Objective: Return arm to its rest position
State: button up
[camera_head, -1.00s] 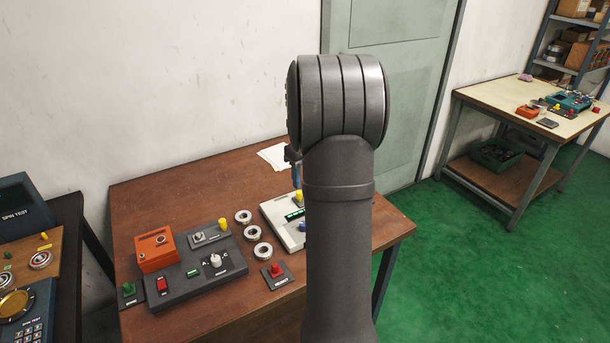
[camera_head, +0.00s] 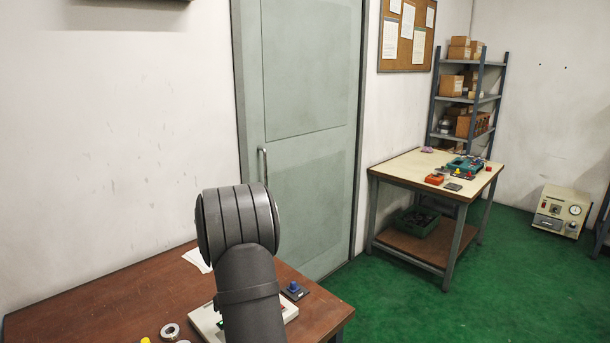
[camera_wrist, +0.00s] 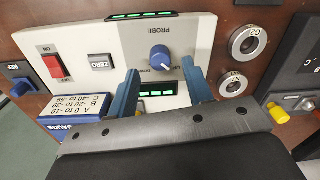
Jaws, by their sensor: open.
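My gripper (camera_wrist: 160,67) shows in the wrist view as two blue fingers, apart and with nothing held between them. It is over a pale instrument (camera_wrist: 203,40) marked PROBE, with a blue knob (camera_wrist: 162,58) beyond and between the fingers. I cannot tell how high the fingers are above it. In the head view, my dark grey arm rises in front of the brown table and hides part of the pale instrument (camera_head: 205,322); the gripper itself does not show there.
Two metal bearing rings, marked G2 (camera_wrist: 248,41) and N2 (camera_wrist: 233,84), lie right of the instrument. A blue-knobbed block (camera_head: 294,290) is near the brown table's (camera_head: 90,308) right edge. A second table (camera_head: 400,166) stands beyond green floor, by a shelf (camera_head: 470,100).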

jog(key=shift+f, duration=1.55)
